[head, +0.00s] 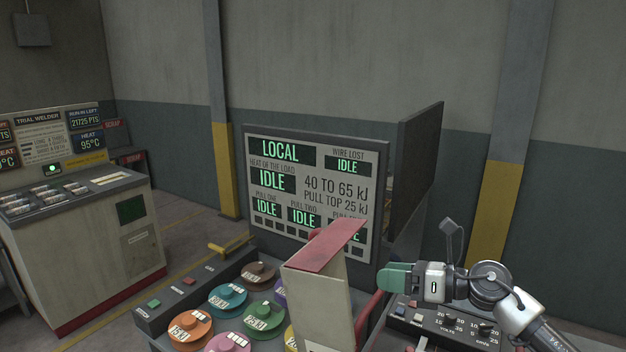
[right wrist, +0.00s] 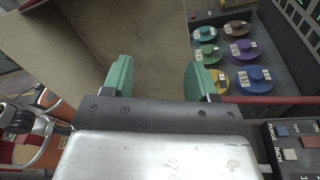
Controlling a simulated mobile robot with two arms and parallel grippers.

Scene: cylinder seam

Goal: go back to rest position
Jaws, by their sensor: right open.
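My right gripper (head: 392,278) comes in from the right in the head view, with green fingertips, above the right part of the console. It points left towards a tall beige housing with a red top (head: 322,290). In the right wrist view the two green fingers (right wrist: 158,78) stand apart with nothing between them. The housing's beige wall (right wrist: 55,45) fills the upper left there. My left gripper shows in neither view.
A console (head: 148,322) carries several coloured discs, including an orange one (head: 190,325). A display panel (head: 318,190) reading LOCAL and IDLE stands behind. Buttons and dials (head: 440,322) lie below my right arm. A welder cabinet (head: 90,235) stands left, with floor between.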

